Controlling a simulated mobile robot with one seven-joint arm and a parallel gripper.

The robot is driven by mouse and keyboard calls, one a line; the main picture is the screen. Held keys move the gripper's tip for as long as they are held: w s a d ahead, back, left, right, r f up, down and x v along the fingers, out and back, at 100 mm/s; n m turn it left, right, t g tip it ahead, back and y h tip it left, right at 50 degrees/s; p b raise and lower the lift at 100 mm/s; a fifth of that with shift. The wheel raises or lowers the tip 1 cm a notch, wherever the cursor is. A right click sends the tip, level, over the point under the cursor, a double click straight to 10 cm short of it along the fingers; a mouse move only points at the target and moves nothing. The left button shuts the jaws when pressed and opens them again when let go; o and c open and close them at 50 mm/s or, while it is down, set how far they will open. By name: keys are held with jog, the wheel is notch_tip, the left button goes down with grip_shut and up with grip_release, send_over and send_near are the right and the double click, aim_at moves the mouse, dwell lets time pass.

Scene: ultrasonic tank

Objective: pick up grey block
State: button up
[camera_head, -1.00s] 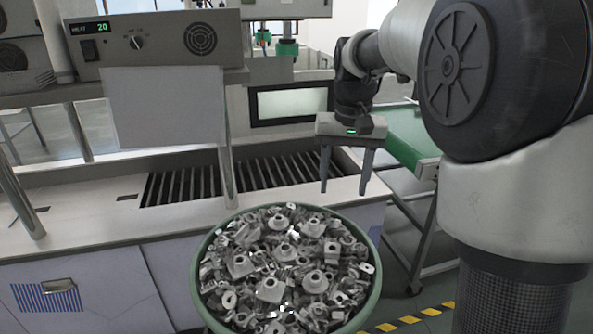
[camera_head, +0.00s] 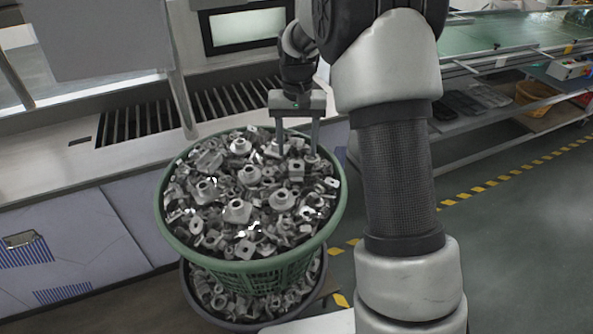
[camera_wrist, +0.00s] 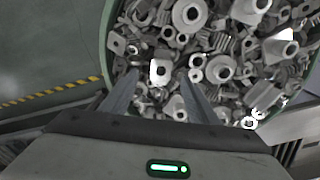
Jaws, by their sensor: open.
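Many grey metal parts lie heaped in a green basket (camera_head: 337,215). Among them is a grey block (camera_head: 296,171) with a hole, near the basket's right side, just below my fingertips in the head view. In the wrist view, a small grey block with a bright square hole (camera_wrist: 152,72) lies just beyond and between my fingertips. I cannot tell which single block is meant. My gripper (camera_head: 297,153) is open, pointing down over the right rear of the heap, with nothing visible between its fingers. In the wrist view my gripper (camera_wrist: 157,78) has its two fingers apart over the parts.
A second, dark basket (camera_head: 241,323) of parts stands under the green one. The tank counter (camera_head: 50,185) with a slotted opening is behind and left. A conveyor (camera_head: 500,32) and shelves stand at the back right. Yellow-black floor tape runs on the right.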

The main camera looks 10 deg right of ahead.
aim_at(297, 161)
jog(key=shift+w+f, duration=0.1)
jog(key=shift+f, duration=2.7)
jog(key=shift+c, duration=0.2)
jog(key=shift+a, duration=0.1)
jog(key=c, duration=1.2)
jog(key=shift+r, duration=0.1)
